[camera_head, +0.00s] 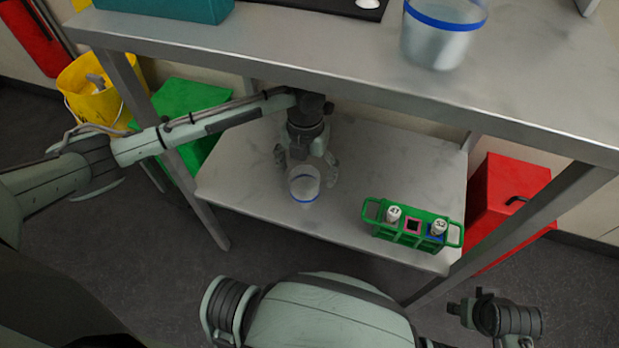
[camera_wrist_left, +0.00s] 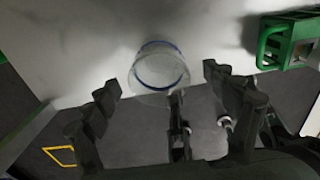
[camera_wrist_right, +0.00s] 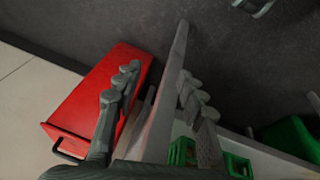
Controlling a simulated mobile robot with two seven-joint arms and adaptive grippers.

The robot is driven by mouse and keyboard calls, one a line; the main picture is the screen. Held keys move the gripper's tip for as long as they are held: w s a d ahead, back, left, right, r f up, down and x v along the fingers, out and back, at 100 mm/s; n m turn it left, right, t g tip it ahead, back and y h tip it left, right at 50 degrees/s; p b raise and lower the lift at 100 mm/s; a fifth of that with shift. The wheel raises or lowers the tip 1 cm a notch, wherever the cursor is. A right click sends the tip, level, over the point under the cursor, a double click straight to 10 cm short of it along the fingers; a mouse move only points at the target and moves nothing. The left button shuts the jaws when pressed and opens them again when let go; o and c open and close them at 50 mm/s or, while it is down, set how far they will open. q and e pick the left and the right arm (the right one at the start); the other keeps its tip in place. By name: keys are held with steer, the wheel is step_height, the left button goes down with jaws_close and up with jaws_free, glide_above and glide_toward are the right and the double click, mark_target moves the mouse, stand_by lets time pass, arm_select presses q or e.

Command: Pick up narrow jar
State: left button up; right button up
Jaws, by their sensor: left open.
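A clear narrow jar (camera_head: 304,184) with a blue band stands on the lower shelf, near its front edge. My left gripper (camera_head: 306,160) is open just behind it, reaching in under the tabletop. In the left wrist view the jar (camera_wrist_left: 160,73) shows ahead of and between the spread fingers (camera_wrist_left: 161,80); I cannot tell whether any finger touches it. My right gripper (camera_wrist_right: 158,85) is open and empty, in front of the table's right leg. A wider clear tub (camera_head: 440,38) with a blue band stands on the tabletop.
A green rack (camera_head: 405,240) with capped vials stands right of the jar on the lower shelf (camera_head: 370,150). The tabletop (camera_head: 330,58) hangs over my left arm. A red box (camera_head: 508,195), green box (camera_head: 190,100) and yellow bucket (camera_head: 85,85) flank the table.

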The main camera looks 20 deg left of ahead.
arm_select(q)
steer(key=f, duration=0.6)
steer(key=shift+s+a+f, duration=0.1)
steer(key=shift+s+f, duration=0.25)
steer(key=shift+f+b, duration=0.3)
steer(key=shift+w, duration=0.1)
steer(key=c, duration=1)
steer(key=shift+c, duration=1.4)
arm_select(e)
steer(key=shift+s+r, duration=0.5)
steer(key=shift+r, duration=0.15)
